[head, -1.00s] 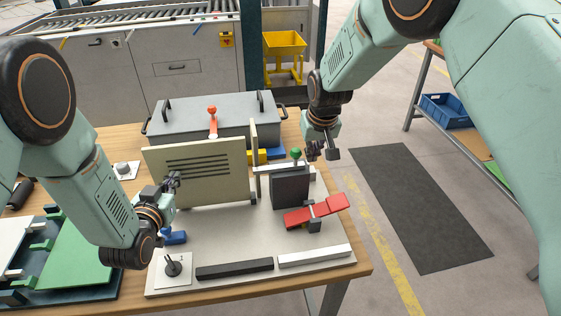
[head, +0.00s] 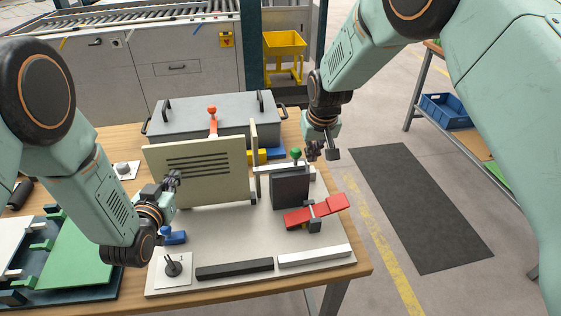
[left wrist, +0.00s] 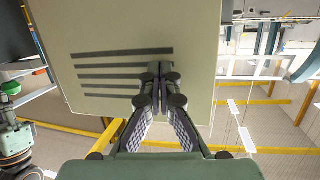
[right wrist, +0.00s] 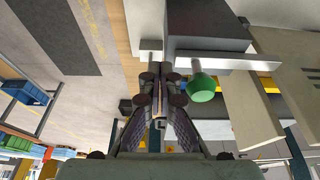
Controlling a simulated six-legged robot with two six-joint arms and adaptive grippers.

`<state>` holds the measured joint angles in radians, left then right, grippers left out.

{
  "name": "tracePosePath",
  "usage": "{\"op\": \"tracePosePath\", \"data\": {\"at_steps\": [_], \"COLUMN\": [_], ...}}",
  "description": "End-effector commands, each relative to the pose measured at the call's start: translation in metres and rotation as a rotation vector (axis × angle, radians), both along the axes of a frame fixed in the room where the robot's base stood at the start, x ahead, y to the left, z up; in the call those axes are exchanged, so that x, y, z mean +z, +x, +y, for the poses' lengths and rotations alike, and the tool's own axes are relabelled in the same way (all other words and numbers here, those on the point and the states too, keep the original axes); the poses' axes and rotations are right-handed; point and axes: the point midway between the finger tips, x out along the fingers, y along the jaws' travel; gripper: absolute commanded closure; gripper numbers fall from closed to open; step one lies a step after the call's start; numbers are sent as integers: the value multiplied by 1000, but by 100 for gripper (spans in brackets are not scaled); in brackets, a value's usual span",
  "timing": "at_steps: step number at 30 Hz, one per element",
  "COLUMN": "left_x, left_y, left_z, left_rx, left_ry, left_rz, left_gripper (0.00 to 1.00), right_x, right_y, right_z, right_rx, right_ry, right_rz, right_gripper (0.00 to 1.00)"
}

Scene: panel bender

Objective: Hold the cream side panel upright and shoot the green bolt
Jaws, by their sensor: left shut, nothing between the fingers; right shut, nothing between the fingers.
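The cream side panel (head: 205,172) stands upright on the grey base plate, with dark slots across its face. My left gripper (head: 175,180) is shut and empty at the panel's left front face; in the left wrist view its fingertips (left wrist: 160,72) overlap the panel (left wrist: 110,25), and I cannot tell whether they touch. The green bolt knob (head: 296,153) sits above a dark grey block (head: 290,188), right of the panel. My right gripper (head: 314,149) is shut and empty, just right of the knob. In the right wrist view the green knob (right wrist: 201,86) is close beside its fingers, apparently apart.
A grey box (head: 180,125) with handles and a red-knobbed lever (head: 212,112) stands behind the panel. A red handle (head: 317,210), a black bar (head: 234,268) and a white bar (head: 315,256) lie in front. A green tray (head: 75,255) is at left.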

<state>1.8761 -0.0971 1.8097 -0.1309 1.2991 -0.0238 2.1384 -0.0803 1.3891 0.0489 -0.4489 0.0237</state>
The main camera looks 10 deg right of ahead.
Motion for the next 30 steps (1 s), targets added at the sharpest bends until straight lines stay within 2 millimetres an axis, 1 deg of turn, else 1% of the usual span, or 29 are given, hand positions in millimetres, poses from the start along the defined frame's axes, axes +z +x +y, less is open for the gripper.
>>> {"op": "tracePosePath", "data": {"at_steps": [5, 30], "left_x": [0, 1], "left_y": [0, 0], "left_z": [0, 0], "left_rx": [0, 0], "left_ry": [0, 0], "left_rz": [-1, -2], "left_gripper": [100, 100], "right_x": [0, 0], "right_y": [0, 0], "right_z": [3, 32], "right_rx": [1, 1], "right_ry": [0, 0], "right_rz": [0, 0], "right_gripper": [100, 100]}}
